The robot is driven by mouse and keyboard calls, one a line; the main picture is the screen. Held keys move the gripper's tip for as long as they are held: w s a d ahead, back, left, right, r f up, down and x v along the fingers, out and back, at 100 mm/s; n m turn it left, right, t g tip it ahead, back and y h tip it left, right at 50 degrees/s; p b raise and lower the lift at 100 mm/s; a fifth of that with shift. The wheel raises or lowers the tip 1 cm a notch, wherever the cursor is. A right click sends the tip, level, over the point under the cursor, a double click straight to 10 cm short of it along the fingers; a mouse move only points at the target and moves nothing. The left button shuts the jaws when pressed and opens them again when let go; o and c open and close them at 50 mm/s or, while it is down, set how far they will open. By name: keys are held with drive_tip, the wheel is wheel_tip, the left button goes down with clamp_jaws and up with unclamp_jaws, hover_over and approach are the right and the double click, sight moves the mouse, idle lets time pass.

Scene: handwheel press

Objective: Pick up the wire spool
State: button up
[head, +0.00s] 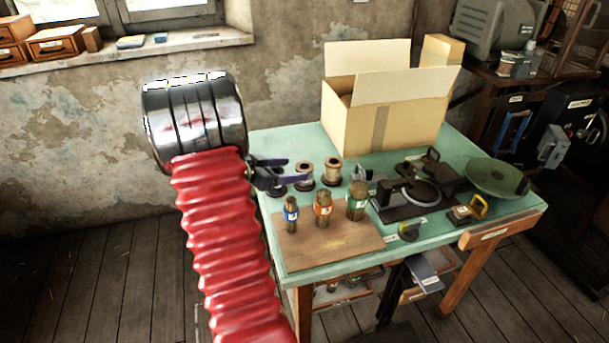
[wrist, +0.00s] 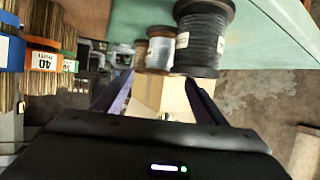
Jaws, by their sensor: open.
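Three wire spools stand upright in a row on the green table (head: 300,262). The dark spool (head: 278,187) is nearest my gripper and partly hidden by it in the head view.
Banded brush-like bundles, blue (head: 291,211), orange (head: 323,208) and green (head: 357,201), stand on a wooden board (head: 335,240) in front of the spools. An open cardboard box (head: 385,120) stands behind.

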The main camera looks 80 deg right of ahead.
sight(308, 165)
drive_tip(key=shift+s+d+f, duration=0.2)
drive_tip(key=shift+s+d, duration=0.1)
drive_tip(key=shift+d, duration=0.1)
drive_tip(key=shift+x, duration=2.6)
drive_tip(key=shift+w+d+r, duration=0.1)
drive_tip(key=shift+c, duration=0.4)
drive_tip(key=c, duration=1.3)
drive_tip(key=shift+r, duration=0.15)
wheel_tip(308, 165, up, 10)
drive_tip(key=shift+f, duration=0.1)
drive_tip(key=shift+w, duration=0.1)
